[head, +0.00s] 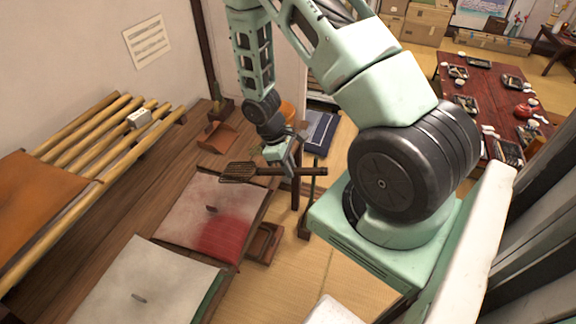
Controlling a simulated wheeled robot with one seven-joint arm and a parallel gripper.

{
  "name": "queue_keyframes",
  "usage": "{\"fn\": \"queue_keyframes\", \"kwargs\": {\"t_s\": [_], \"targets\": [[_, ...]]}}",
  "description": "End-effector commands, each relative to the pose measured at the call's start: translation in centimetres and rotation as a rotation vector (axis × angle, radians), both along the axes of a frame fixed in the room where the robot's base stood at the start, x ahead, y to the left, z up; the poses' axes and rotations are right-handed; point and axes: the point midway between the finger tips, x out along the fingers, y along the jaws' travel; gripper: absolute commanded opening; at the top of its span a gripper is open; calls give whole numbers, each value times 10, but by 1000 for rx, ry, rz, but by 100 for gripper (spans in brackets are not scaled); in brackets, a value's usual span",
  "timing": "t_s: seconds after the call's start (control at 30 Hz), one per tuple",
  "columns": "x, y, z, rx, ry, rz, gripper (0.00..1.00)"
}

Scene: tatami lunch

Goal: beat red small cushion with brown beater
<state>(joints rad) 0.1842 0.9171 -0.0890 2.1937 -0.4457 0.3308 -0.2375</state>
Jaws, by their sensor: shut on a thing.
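My gripper (289,172) is shut on the handle of the brown beater (240,171) and holds it level. The beater's flat slatted head points left, and its dark handle sticks out to the right. The red small cushion (222,236) lies flat on the wooden bench below the beater. Most of its top is pale and greyish, with clear red showing at its lower right corner. A small dark tuft marks its middle. The beater head is over or just beyond the cushion's far edge; I cannot tell the exact height between them.
A pale cushion (145,284) with a green edge lies nearer on the bench (60,270). Bamboo poles (110,158) with an orange cloth (35,200) run along the left. A dustpan (217,138) sits at the bench's far end. A red table (488,90) with dishes stands far right.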

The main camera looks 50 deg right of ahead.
Motion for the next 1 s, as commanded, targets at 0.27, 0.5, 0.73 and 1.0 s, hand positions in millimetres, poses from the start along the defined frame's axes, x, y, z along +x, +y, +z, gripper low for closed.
{"fn": "queue_keyframes", "kwargs": {"t_s": [0.27,0.5,0.73,1.0], "targets": [[0,0,-54,0,1,2,0],[1,0,-83,-1,-1,-1,0],[1,0,-51,0,-2,-1,0],[0,0,3,1,-1,1,0]]}}
